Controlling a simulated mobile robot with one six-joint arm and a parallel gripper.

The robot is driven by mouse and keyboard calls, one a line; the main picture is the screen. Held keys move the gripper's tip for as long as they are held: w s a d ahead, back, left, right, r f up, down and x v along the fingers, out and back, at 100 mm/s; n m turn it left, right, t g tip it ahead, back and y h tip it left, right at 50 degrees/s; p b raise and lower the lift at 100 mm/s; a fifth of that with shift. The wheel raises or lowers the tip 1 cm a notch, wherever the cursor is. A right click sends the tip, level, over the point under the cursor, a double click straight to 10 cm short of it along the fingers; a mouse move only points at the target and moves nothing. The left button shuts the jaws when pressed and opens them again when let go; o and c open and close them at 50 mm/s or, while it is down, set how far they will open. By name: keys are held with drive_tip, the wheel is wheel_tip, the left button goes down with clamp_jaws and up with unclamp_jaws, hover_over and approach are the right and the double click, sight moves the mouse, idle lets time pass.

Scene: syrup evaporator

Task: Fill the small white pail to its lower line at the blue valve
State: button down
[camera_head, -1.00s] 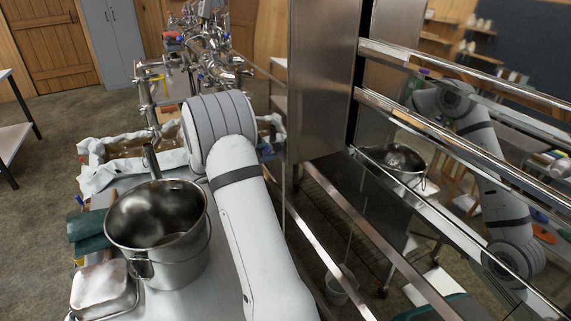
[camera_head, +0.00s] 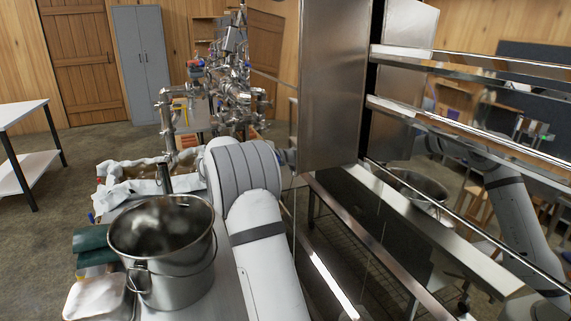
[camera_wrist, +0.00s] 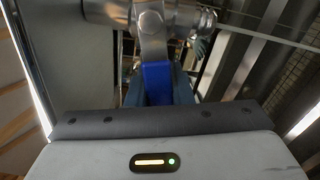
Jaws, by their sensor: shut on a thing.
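In the wrist view a blue valve lever (camera_wrist: 157,80) hangs below a steel valve body (camera_wrist: 152,22). My gripper (camera_wrist: 158,94) is shut on this blue lever, its fingers close around it at the top edge of the gripper body. In the head view my gripper and the valve are hidden behind my own arm and the steel panel. The small white pail cannot be made out in either current view, so its fill level and lines cannot be seen.
A large steel pail (camera_head: 180,282) stands at lower left, beside a white-topped container (camera_head: 98,298) and green cloths (camera_head: 98,246). The shiny steel evaporator panel (camera_head: 332,90) and rails close off the right. Steel piping (camera_head: 230,90) stands behind my arm. Open floor lies left.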

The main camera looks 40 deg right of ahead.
idle(0.4)
drive_tip(key=c, duration=1.3)
unclamp_jaws()
drive_tip(key=shift+v, duration=3.95)
